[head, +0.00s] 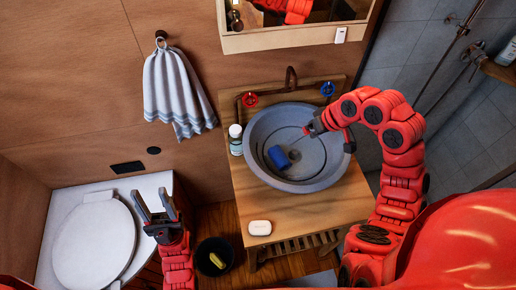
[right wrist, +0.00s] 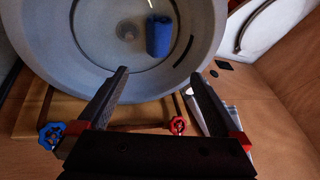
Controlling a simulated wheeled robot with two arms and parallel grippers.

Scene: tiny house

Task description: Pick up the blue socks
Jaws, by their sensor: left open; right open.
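The blue socks (head: 279,158), a rolled bundle, lie inside the round grey sink basin (head: 257,128), left of its middle. In the right wrist view the blue socks (right wrist: 159,36) show near the top, beside the drain. My right gripper (head: 328,139) is open and empty over the right, far part of the basin. In the right wrist view its two fingers (right wrist: 159,74) point toward the basin, apart from the socks. My left gripper (head: 152,199) is open and empty, raised near the toilet.
The basin stands on a wooden counter (head: 313,205) with a soap bar (head: 260,228) and a bottle (head: 235,139). A tap (head: 291,78) with red and blue valves is behind it. A toilet (head: 95,240) and a dark bin (head: 214,257) are at left. A towel (head: 174,88) hangs on the wall.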

